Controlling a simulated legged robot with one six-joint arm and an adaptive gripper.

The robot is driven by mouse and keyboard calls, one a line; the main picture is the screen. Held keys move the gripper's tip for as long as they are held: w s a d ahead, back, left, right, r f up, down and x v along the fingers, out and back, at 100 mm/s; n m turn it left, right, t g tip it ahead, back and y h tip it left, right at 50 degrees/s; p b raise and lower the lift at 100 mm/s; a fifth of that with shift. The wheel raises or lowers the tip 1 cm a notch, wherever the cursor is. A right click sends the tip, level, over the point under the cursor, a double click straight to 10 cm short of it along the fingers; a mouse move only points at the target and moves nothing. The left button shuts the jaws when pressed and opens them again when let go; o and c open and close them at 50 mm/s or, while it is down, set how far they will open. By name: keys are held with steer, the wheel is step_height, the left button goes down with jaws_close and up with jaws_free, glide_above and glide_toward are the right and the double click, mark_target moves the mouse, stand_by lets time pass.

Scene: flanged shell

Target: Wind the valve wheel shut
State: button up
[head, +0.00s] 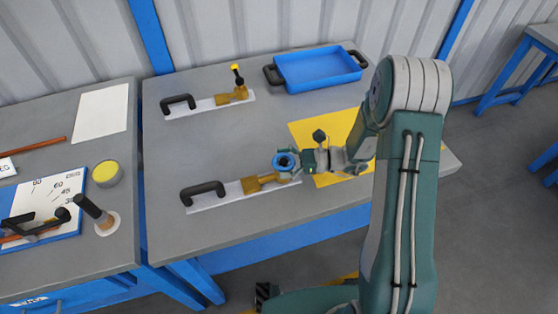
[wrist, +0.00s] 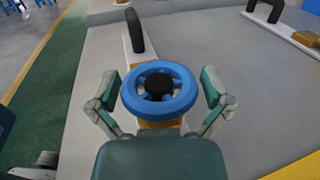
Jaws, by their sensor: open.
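The valve wheel is a blue ring with a dark hub; it shows large in the wrist view (wrist: 160,91) and small in the head view (head: 285,161). It sits on a brass valve body (head: 262,183) on a white base plate (head: 232,195) with a black handle (head: 203,191). My gripper (wrist: 160,92) is open, with one finger to the left and one to the right of the wheel. Gaps show between the fingers and the rim. In the head view my gripper (head: 300,160) is at the wheel, and the fingers are hard to make out.
A second brass valve (head: 232,98) with a yellow-topped lever stands on a plate at the back. A blue tray (head: 318,69) is at the back right. A yellow mat (head: 330,132) lies under my arm. Another table with a dial board (head: 50,200) is at left.

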steer(key=shift+a, duration=0.3)
steer(key=c, duration=0.9)
